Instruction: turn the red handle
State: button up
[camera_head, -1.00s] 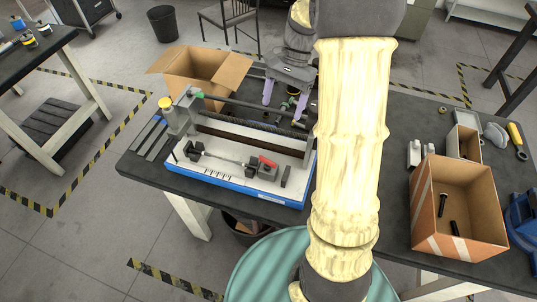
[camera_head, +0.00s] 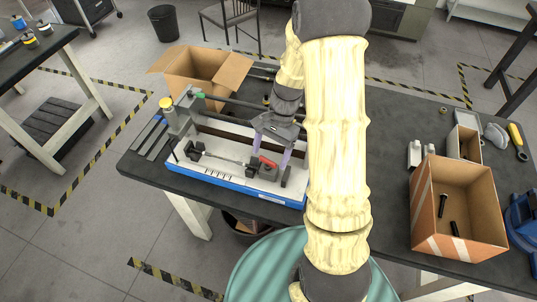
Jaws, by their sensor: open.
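The red handle (camera_head: 268,162) is a small red piece on the right clamp of the tensile frame (camera_head: 222,180), a white machine with a blue front edge lying on the dark table. My gripper (camera_head: 270,160) points down over the right part of the frame. Its two purple fingers are apart, one to the left and one to the right of the red handle in the picture. Whether they touch it cannot be told. A thin bar (camera_head: 225,158) lies between the left clamp (camera_head: 195,150) and the right clamp.
An open cardboard box (camera_head: 180,68) stands behind the frame. The table (camera_head: 385,150) right of my arm is mostly clear.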

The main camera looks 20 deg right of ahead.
jog(key=shift+s+a+f, duration=0.25)
jog(key=shift+a+f, duration=0.05)
jog(key=shift+f, duration=0.25)
jog(key=c, duration=1)
jog(key=shift+w, duration=0.1)
